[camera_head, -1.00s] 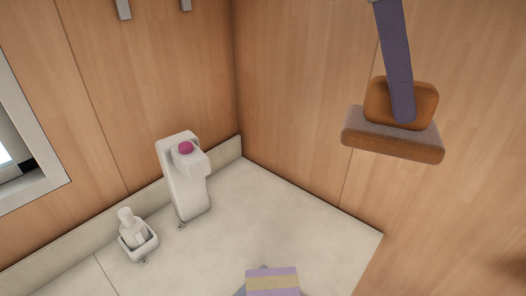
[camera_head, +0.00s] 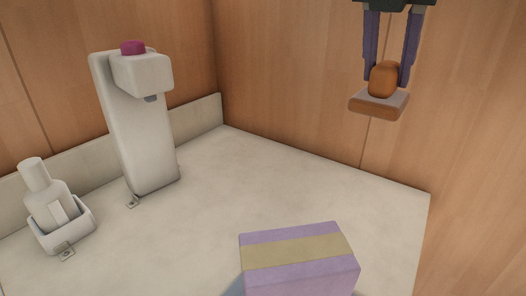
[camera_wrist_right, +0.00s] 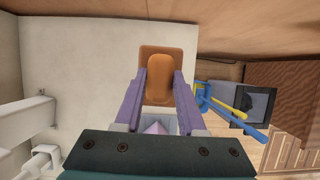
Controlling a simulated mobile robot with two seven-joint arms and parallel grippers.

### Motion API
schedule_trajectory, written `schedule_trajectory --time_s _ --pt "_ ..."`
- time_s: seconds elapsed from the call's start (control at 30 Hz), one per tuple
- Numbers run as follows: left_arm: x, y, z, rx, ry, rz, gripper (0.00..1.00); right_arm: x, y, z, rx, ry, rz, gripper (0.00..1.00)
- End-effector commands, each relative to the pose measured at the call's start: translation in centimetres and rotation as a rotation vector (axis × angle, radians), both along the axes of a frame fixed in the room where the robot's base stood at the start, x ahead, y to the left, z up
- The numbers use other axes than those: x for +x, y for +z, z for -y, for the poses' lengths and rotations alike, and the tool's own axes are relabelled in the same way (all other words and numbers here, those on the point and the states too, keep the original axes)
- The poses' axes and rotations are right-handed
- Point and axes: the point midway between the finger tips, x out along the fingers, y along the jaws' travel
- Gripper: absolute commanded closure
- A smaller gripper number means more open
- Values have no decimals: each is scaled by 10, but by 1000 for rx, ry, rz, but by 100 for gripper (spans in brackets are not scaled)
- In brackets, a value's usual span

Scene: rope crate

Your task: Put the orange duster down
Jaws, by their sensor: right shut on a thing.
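The orange duster (camera_head: 378,105) has a rounded orange grip on a flat block with a grey layer. It hangs in the air at the upper right of the head view, in front of the wood wall. My right gripper (camera_head: 390,74) is shut on its grip, with one purple finger on each side. In the right wrist view the duster (camera_wrist_right: 158,80) shows between the fingertips of the right gripper (camera_wrist_right: 159,90), above the pale counter. My left gripper is not in view.
A pale counter (camera_head: 285,185) lies below, largely clear in the middle. A purple and yellow box (camera_head: 300,262) stands at its front. A white dispenser (camera_head: 140,130) and a bottle in a holder (camera_head: 65,232) stand left. Blue and yellow handles (camera_wrist_right: 225,105) show in the right wrist view.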

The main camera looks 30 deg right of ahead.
Motion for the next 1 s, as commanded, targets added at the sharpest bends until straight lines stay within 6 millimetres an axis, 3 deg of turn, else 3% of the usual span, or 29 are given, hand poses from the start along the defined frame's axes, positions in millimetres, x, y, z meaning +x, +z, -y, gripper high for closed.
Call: schedule_trajectory --time_s 0.17,0.53,1.0 --pt "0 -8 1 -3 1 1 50 -1 -30 2 -1 18 -7 100" --pt "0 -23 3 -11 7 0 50 0 -135 1 -1 17 -6 100" --pt "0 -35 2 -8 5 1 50 0 -197 1 0 17 -4 100"
